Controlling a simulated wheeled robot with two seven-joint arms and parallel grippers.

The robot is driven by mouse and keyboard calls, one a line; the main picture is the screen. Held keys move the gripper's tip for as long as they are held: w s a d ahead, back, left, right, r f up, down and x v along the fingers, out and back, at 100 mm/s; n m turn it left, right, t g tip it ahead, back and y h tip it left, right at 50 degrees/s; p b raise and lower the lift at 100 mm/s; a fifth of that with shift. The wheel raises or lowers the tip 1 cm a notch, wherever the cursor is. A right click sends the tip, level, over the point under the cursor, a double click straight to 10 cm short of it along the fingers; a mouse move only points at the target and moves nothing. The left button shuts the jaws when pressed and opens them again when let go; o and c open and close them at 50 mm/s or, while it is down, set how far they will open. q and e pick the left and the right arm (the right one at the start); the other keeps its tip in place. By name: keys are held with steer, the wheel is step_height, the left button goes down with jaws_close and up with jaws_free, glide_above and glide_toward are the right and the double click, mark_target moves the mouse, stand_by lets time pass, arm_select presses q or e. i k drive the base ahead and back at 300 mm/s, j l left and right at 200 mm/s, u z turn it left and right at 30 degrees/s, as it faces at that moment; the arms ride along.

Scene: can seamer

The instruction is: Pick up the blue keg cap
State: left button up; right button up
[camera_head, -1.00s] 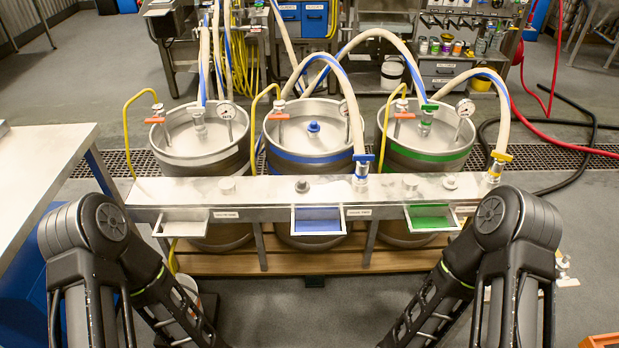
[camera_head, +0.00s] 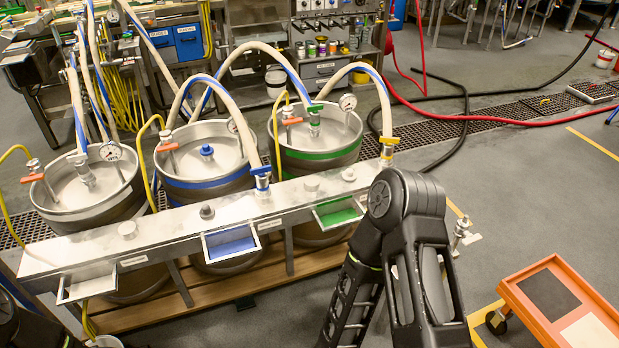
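A small blue cap (camera_head: 206,151) sits on the lid of the middle keg (camera_head: 207,185), which has a blue band. A blue coupler (camera_head: 261,176) on a hose end rests on the metal bench in front of the kegs. A blue-lined tray (camera_head: 230,243) sticks out from the bench front. My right arm stands in front of the bench's right end, but its gripper is out of view. Only a dark bit of my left arm may show at the lower left edge, and its gripper is out of view.
A silver-banded keg (camera_head: 90,212) and a green-banded keg (camera_head: 318,160) flank the middle one. Hoses arch over them. The metal bench (camera_head: 85,255) blocks the front. An orange cart (camera_head: 530,306) stands at lower right. The right floor is mostly open, with red and black hoses.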

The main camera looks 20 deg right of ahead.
mark_target(206, 150)
steer(key=i, duration=1.35)
steer(key=z, duration=1.2)
